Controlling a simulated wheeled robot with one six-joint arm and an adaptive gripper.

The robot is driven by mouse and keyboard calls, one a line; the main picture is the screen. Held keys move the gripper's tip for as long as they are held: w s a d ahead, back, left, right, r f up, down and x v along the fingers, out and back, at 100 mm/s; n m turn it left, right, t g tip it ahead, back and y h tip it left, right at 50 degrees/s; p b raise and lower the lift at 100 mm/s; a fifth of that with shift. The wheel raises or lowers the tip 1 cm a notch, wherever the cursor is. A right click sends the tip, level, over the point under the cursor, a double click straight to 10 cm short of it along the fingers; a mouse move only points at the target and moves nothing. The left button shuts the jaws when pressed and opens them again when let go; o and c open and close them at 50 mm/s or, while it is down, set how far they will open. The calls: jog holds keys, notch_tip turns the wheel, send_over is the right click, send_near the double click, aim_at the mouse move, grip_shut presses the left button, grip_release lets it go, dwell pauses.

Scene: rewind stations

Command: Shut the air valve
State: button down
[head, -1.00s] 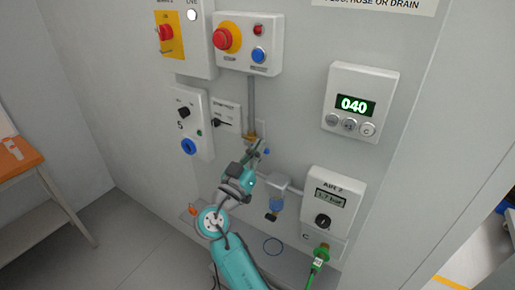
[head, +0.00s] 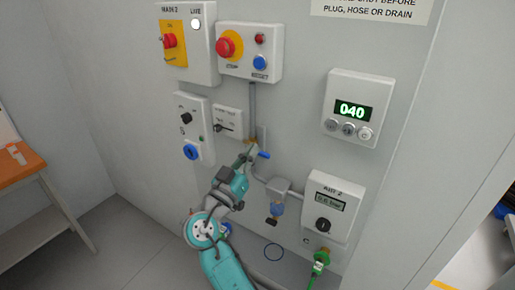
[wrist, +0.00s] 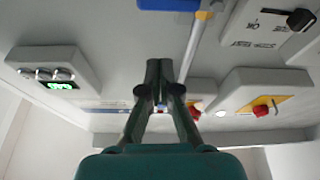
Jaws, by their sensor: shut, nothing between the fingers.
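The air valve's blue lever (head: 264,155) sticks out sideways to the right, across the line of the vertical grey pipe, just below a brass-coloured fitting (head: 251,141). In the wrist view, the blue lever (wrist: 168,4) is cut off by the top edge, beside the yellowish fitting (wrist: 203,15). My gripper (head: 248,157) is shut and empty, just left of the lever; I cannot tell whether it touches. In the wrist view, the closed fingertips (wrist: 160,66) lie below the lever. The gauge box (head: 333,205) shows a pressure reading too blurred to read surely.
A stop and reset box (head: 250,50), a main switch box (head: 187,45) and a selector box (head: 193,128) surround the pipe. A display reading 040 (head: 352,110) is at right. A filter bowl (head: 277,205) and green hose coupling (head: 320,258) sit lower. An orange-topped table (head: 20,163) stands left.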

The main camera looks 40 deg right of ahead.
jog(key=v, duration=0.5)
jog(key=shift+a+f, duration=0.2)
jog(key=shift+a, duration=0.15)
jog(key=s+a+f+n+t+y, duration=0.2)
jog(key=s+f+n+y, duration=0.25)
jog(key=f, duration=0.45)
jog(key=s+a+f+n+t+y, duration=0.25)
jog(key=s+f+n+y, duration=0.2)
jog(key=f, duration=0.55)
jog(key=s+a+f+n+t+y, duration=0.1)
jog(key=s+f+n+t+y, duration=0.3)
jog(key=f, duration=0.5)
jog(key=s+a+f+n+g+y, duration=0.1)
jog(key=s+a+y, duration=0.2)
jog(key=s, duration=0.5)
jog(key=s+a+f+n+g+y, duration=0.1)
jog(key=s+a+y, duration=0.25)
jog(key=s, duration=0.35)
jog(key=s+r+m, duration=0.2)
jog(key=s+r, duration=0.5)
jog(key=s, duration=0.5)
jog(key=shift+s+a+r+t+y, duration=0.15)
jog(key=shift+s+r+t+y, duration=0.05)
jog(key=shift+t+y, duration=0.25)
